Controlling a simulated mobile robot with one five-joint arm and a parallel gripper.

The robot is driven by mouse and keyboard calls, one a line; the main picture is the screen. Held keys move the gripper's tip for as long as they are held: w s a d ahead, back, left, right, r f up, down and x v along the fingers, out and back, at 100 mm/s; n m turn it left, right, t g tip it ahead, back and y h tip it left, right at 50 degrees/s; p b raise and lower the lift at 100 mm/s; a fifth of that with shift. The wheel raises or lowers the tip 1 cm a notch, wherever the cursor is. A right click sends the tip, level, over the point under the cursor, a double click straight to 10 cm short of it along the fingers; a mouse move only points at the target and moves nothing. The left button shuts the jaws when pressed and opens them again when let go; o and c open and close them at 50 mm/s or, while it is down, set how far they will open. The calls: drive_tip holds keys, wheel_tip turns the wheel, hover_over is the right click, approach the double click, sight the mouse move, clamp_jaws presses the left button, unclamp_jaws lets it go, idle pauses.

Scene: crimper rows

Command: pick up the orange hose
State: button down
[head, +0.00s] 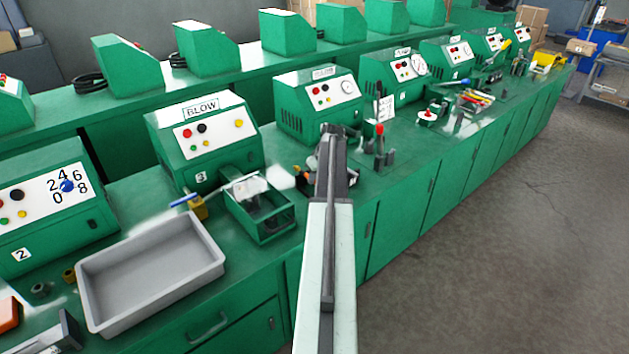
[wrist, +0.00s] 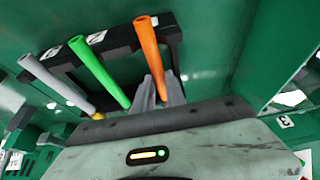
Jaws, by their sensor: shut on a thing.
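The orange hose (wrist: 149,48) stands slanted in the wrist view, in front of a black rack (wrist: 118,43). My gripper (wrist: 157,88) is shut on its near end, with the grey fingers on either side of it. I cannot tell whether the hose still touches the rack. A green hose (wrist: 98,70) and a grey hose (wrist: 54,82) are to its left, apart from my fingers. In the head view my arm reaches over the bench and covers most of the rack; the orange hose cannot be made out clearly there.
A grey tray (head: 150,272) and an open green box (head: 262,222) are on the bench left of my arm. A green machine (head: 316,105) stands just behind. A red-topped lever (head: 379,145) is to the right. The floor at right is clear.

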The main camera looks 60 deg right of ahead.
drive_tip(key=shift+r, duration=0.15)
wheel_tip(320, 180, up, 4)
drive_tip(key=p, duration=0.4)
drive_tip(key=shift+f, duration=0.2)
drive_tip(key=s+a, duration=0.2)
drive_tip(key=s, duration=0.5)
drive_tip(key=s+a+r, duration=0.1)
drive_tip(key=s+a, duration=0.1)
drive_tip(key=s, duration=0.6)
drive_tip(key=shift+s+a+p, duration=0.25)
drive_tip(key=shift+a+p, duration=0.05)
drive_tip(key=shift+p, duration=0.15)
